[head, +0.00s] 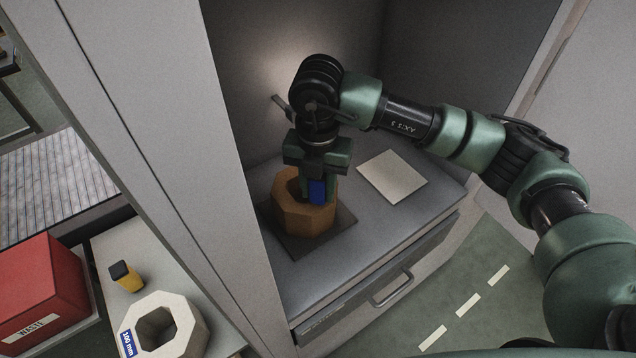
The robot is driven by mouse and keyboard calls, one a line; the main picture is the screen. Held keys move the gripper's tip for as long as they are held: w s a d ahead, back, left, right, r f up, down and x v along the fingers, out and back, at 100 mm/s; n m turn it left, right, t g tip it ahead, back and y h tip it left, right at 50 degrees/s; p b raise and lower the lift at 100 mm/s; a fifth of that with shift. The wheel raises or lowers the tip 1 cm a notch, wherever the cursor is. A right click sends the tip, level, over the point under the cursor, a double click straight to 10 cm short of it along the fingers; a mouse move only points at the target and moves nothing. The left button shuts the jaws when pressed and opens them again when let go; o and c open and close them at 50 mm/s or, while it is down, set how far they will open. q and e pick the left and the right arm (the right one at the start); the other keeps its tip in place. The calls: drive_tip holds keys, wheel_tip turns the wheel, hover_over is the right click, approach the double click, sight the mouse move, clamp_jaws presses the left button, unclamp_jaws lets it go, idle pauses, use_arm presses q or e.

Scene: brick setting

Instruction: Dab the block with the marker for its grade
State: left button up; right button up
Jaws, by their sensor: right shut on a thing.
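An orange-brown, many-sided block (302,221) with a hole in its top stands on a dark square plate (340,222) inside the grey cabinet. My right gripper (318,178) points down over the block and is shut on a blue marker (318,192). The marker overlaps the block's near right rim in the picture; I cannot tell whether it touches. The gripper hides part of the block's top. A yellow marker with a black cap (127,278) stands on a pale surface at the lower left. My left gripper is out of view.
A pale card (392,177) lies right of the block. A whitish ring-shaped block (181,329) with a blue "100 mm" label and a red waste box (41,292) are at lower left. The cabinet's side wall (184,141) separates them from my right arm.

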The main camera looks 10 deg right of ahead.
drive_tip(key=shift+f+b, duration=0.4)
idle(1.0)
drive_tip(key=shift+f+b, duration=0.1)
drive_tip(key=shift+b, duration=0.2)
idle(1.3)
drive_tip(key=shift+r+p, duration=1.85)
drive_tip(key=shift+r, duration=1.75)
drive_tip(key=shift+f, duration=0.1)
